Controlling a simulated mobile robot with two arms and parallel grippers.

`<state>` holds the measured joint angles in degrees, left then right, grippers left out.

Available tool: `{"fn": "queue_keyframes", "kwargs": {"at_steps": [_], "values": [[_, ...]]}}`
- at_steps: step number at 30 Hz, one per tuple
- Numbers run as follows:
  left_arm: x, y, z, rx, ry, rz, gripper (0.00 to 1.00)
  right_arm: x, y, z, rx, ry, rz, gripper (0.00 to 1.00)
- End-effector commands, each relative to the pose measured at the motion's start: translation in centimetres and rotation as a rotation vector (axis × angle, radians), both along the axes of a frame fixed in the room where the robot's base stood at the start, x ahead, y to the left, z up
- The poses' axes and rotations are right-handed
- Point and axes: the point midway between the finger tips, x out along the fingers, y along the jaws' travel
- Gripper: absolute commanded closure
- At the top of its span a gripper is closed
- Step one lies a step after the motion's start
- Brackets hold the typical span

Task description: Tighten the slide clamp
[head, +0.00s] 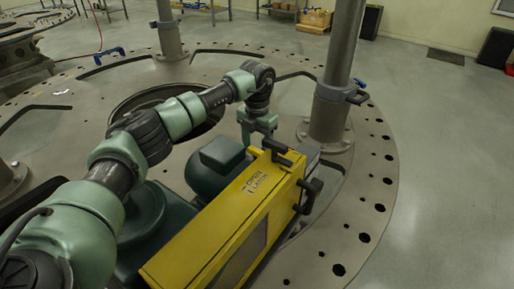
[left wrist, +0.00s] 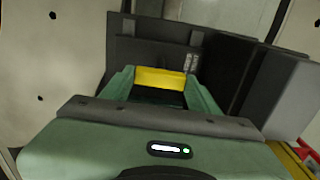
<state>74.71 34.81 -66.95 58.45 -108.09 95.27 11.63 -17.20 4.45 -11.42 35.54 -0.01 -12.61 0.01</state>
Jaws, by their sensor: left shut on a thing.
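A yellow box-shaped unit (head: 225,225) with lettering that seems to read "OPEN LATCH" lies on the round grey turret plate. My left gripper (head: 260,138) reaches down at its far end, beside a black bracket (head: 277,151). It is shut on a dark part there, which its fingers largely hide. In the left wrist view, my green fingers (left wrist: 160,88) frame a yellow strip and a dark area, close to black blocks (left wrist: 150,45). A black handle (head: 310,194) stands out from the unit's right side. I cannot tell which part is the slide clamp. My right gripper is not in view.
A green motor housing (head: 212,165) sits left of the yellow unit. A thick grey post (head: 332,100) with a collar and black handle rises just behind the gripper. A second post (head: 168,28) stands further back.

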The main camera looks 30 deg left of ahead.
Motion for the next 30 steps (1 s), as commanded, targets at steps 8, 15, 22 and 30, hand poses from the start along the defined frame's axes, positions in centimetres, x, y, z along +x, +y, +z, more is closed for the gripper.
{"fn": "queue_keyframes", "kwargs": {"at_steps": [8, 15, 22, 30], "values": [[0.2, 0.0, 0.3, 0.0, -0.009, -0.004, 0.8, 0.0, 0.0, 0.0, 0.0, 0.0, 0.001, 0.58], [0.1, 0.0, 0.2, -0.001, -0.006, -0.004, 0.18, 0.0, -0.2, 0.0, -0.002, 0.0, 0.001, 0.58], [0.1, 0.0, 0.2, -0.001, -0.004, -0.003, 0.18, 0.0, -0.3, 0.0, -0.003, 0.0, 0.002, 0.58], [0.2, 0.0, 3.5, -0.001, -0.009, -0.004, 0.18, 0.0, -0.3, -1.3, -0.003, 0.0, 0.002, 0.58]]}}
